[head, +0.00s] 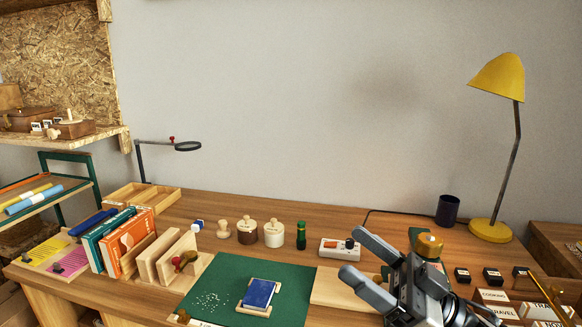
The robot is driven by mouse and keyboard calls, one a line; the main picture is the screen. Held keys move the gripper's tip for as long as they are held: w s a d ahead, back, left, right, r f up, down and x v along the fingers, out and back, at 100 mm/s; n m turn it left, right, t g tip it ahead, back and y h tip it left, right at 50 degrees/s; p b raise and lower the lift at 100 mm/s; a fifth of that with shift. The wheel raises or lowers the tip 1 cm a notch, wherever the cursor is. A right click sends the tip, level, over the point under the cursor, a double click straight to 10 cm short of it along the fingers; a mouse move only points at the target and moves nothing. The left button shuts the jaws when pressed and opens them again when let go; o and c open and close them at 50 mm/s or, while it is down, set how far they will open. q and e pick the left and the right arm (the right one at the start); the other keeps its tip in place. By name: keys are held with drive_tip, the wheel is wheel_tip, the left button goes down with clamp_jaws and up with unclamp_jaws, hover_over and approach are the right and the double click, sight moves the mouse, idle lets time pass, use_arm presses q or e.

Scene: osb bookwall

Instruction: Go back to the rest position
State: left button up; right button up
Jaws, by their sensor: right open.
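My right gripper (351,252) is in the lower right of the head view, above the wooden desk (345,214). Its two grey fingers point to the upper left and are spread apart, with nothing between them. Its arm comes in from the bottom right and hides part of the desk and a pale wooden board (335,287) beneath. My left gripper does not show.
A green mat (295,279) bears a blue book (259,292). Upright books (127,240) stand left; wooden jars (274,233) and a green bottle (301,236) stand behind. A yellow lamp (497,78), dark cup (447,210) and label blocks (492,277) are right.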

wheel_tip(320, 180, down, 10)
drive_tip(key=m+t+h, duration=0.8)
drive_tip(key=h, duration=0.1)
drive_tip(key=s+d+f+m+g+h, duration=0.1)
drive_tip(key=s+f+h, duration=0.4)
drive_tip(key=f, duration=0.5)
drive_tip(key=s+d+f+m+g+h, duration=0.2)
drive_tip(key=s+f+g+h, duration=0.3)
drive_tip(key=s+f, duration=0.3)
wheel_tip(320, 180, down, 4)
drive_tip(key=shift+d+r, duration=0.2)
drive_tip(key=shift+d, duration=0.3)
